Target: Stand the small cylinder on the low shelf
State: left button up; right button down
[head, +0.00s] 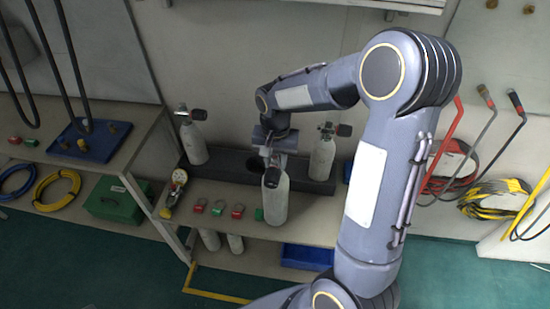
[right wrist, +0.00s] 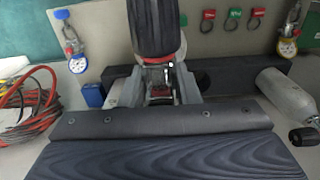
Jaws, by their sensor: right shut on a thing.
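My right gripper (head: 272,158) is shut on the top of a pale grey cylinder (head: 275,203) with a black valve knob (head: 271,177). The cylinder hangs or stands upright at the front of the bench; I cannot tell whether its base touches. In the right wrist view the knob (right wrist: 155,28) is in front of the gripper (right wrist: 160,88), and the cylinder body is hidden. Two short cylinders (head: 210,239) (head: 235,243) stand on the low shelf under the bench, partly hidden by the bench top. My left gripper is not in view.
Two more cylinders (head: 193,145) (head: 323,155) stand at a dark rack (head: 230,166). Gauge (head: 174,190) and red and green tags (head: 218,207) lie on the bench. A blue bin (head: 307,257) sits below, right of the short cylinders. Coiled hoses (head: 448,165) hang at right.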

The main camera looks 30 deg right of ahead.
jog(key=shift+w+d+f, duration=0.15)
jog(key=shift+w+f, duration=0.15)
jog(key=shift+f, duration=1.6)
jog(key=shift+f, duration=0.1)
jog(key=c, duration=1.1)
grip_release()
